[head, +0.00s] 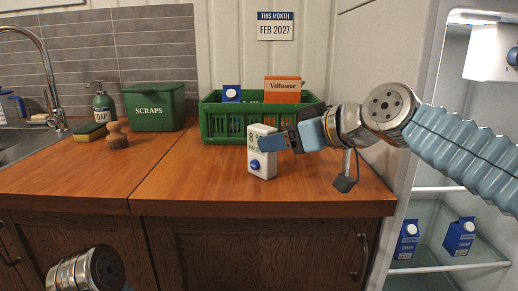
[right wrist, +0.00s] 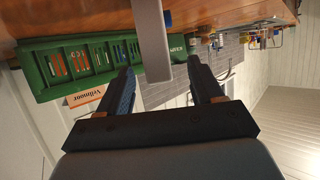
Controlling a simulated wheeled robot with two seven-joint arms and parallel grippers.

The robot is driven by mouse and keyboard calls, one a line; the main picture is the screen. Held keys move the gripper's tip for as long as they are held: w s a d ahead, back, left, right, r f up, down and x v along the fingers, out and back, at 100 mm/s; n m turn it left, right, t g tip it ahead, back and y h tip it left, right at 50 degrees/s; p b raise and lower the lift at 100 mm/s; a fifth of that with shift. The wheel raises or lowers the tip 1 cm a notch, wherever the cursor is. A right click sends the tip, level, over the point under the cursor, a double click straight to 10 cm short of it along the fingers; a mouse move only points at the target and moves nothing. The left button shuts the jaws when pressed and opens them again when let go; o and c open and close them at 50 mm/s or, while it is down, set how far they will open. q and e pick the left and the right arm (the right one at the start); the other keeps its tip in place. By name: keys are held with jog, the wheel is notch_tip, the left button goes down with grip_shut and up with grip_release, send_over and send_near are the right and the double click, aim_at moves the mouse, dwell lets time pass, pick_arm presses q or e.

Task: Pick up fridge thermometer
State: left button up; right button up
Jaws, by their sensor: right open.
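The fridge thermometer (head: 262,167) is a small white upright block with a dark "8" reading and a blue round knob on its front. It stands on the wooden counter in front of the green crate. My right gripper (head: 271,144) reaches in from the right at its upper part, with one blue finger across its front. In the right wrist view my right gripper (right wrist: 160,68) has its fingers apart. A grey upright block, apparently the thermometer (right wrist: 152,35), shows between them with gaps on both sides. My left gripper is not seen; only a left arm part shows.
A green SCRAPS bin (head: 155,107), brush (head: 117,135), sponge (head: 90,132) and soap bottle (head: 103,103) stand left. The fridge stands open at right. The counter's front middle is clear.

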jog(key=x, duration=0.3)
jog(key=p+x, duration=0.1)
jog(key=x, duration=0.3)
jog(key=shift+d+f, duration=0.2)
jog(key=shift+f, duration=0.1)
jog(key=shift+c, duration=0.3)
jog(key=c, duration=1.1)
jog(key=shift+r, duration=0.6)
jog(key=s+r, duration=1.1)
jog(key=s, duration=0.3)
jog(key=shift+r, duration=0.4)
